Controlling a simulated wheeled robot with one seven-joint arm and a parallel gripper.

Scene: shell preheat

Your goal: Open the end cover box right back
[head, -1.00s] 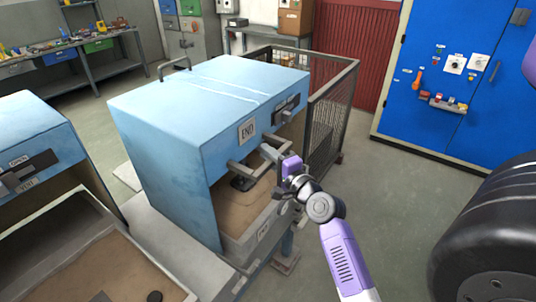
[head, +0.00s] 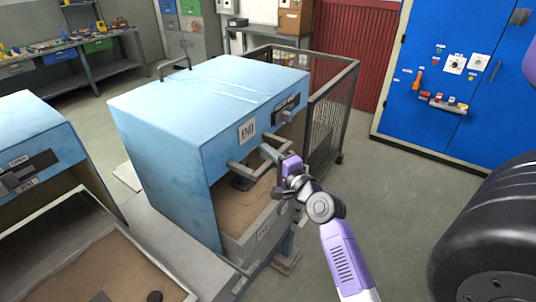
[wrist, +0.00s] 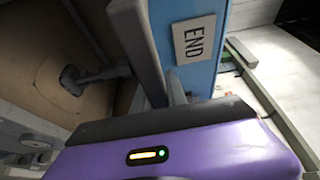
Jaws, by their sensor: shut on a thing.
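The end cover box (head: 190,110) is a blue hood with an END label (head: 247,131) on its front. It stands tilted open over a sand-coloured tray (head: 228,207), with a gap under its front edge. My gripper (head: 281,160) is at the grey bar handle (head: 250,158) on the hood's front, shut on it. In the wrist view the END label (wrist: 194,40) is close above the purple gripper body (wrist: 170,150), and the grey handle bar (wrist: 140,50) runs into the jaws. The fingertips are mostly hidden.
A second blue hood (head: 40,135) with its own tray (head: 100,262) stands at the left. A wire mesh cage (head: 325,110) is just behind and right of the box. A blue cabinet (head: 450,90) and a black tyre (head: 490,230) are at the right. Open floor lies between.

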